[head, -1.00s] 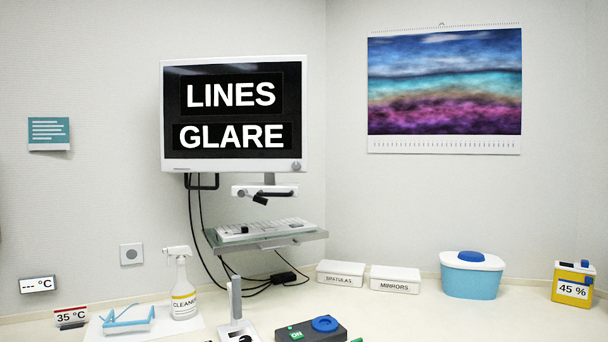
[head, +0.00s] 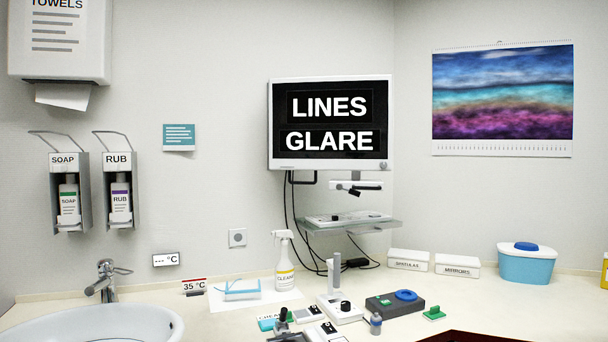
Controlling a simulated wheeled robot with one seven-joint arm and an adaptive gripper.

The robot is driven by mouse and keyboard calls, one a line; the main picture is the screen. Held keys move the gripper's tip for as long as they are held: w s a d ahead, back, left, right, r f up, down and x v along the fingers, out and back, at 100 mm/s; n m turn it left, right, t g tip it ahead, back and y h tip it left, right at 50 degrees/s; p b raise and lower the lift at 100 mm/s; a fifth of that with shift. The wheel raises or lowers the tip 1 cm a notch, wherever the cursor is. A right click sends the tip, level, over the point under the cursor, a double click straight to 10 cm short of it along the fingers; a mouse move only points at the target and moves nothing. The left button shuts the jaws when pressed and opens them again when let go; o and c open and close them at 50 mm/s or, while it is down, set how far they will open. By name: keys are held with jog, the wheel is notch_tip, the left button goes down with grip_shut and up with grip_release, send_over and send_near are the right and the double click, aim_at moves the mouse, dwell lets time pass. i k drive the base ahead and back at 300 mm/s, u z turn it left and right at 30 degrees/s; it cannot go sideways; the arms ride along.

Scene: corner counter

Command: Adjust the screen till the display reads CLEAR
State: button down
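The screen (head: 276,150) hangs on the back wall in the head view, a white-framed monitor on a bracket. Its display (head: 330,125) reads LINES above GLARE in white on black. A small round knob (head: 383,165) sits at the frame's lower right corner. On the counter below is a dark box (head: 382,309) with a blue round top piece (head: 406,295) and a green patch. Beside it stands a pale device (head: 334,275) with an upright post. I cannot make out my gripper in this view.
A sink (head: 90,325) with a tap (head: 106,280) is at the left. A spray bottle (head: 284,262), white boxes (head: 409,262) and a blue tub (head: 526,267) stand along the wall. A shelf (head: 352,226) juts out below the screen. Several small items crowd the front counter.

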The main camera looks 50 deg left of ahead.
aim_at(334, 123)
jog(key=k, duration=0.4)
jog(key=u, duration=1.25)
jog(key=i, duration=0.5)
